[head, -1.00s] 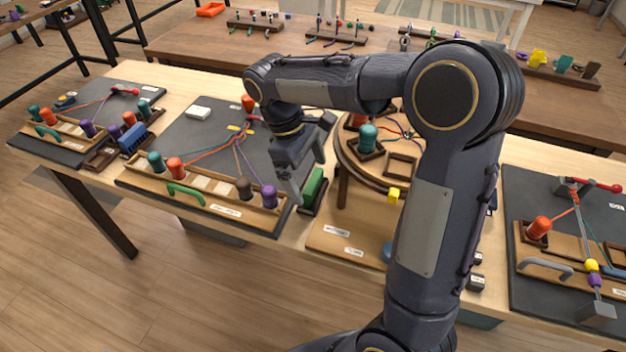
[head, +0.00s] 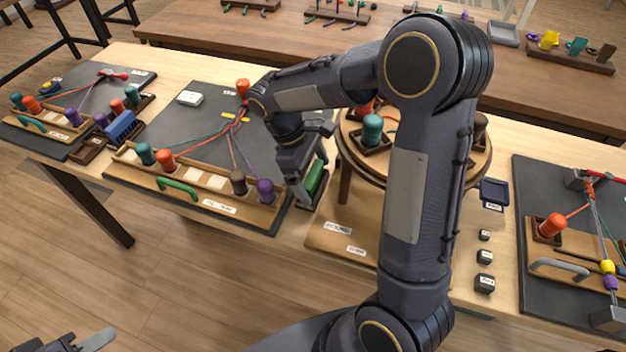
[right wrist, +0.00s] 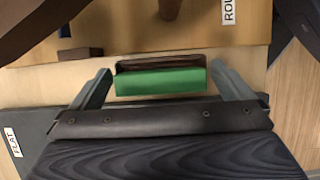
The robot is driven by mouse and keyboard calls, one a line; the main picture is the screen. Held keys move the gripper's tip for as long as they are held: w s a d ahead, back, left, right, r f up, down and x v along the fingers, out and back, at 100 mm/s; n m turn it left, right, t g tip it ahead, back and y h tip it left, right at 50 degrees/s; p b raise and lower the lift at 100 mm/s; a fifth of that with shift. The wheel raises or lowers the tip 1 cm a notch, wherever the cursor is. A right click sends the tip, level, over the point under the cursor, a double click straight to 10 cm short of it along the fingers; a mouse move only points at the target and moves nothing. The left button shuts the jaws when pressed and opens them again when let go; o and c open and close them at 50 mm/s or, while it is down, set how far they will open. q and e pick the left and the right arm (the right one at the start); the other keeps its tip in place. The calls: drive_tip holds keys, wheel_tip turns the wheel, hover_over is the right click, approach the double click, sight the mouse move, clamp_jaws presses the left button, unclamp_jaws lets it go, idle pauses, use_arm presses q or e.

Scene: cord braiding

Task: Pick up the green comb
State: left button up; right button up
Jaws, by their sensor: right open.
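The green comb (head: 315,177) stands in a dark holder at the table's front edge, between the flat braiding board and the round stand. In the right wrist view the comb (right wrist: 160,82) lies crosswise between the two fingers, with the dark holder (right wrist: 160,63) along its far side. My right gripper (head: 306,196) is open at the comb. In the right wrist view my right gripper (right wrist: 160,72) has one finger beyond each end of the comb, with small gaps. My left gripper (head: 92,342) shows only partly at the bottom left, and its jaws cannot be judged.
The flat board (head: 205,120) with coloured bobbins and a green handle (head: 178,190) is left of the comb. The round stand (head: 345,160) is close on the right. Small dark blocks (head: 484,257) stand farther right. Floor is open in front.

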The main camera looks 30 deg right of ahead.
drive_tip(key=shift+f, duration=0.1)
drive_tip(key=shift+c, duration=0.3)
drive_tip(key=c, duration=0.8)
drive_tip(key=shift+c, duration=0.2)
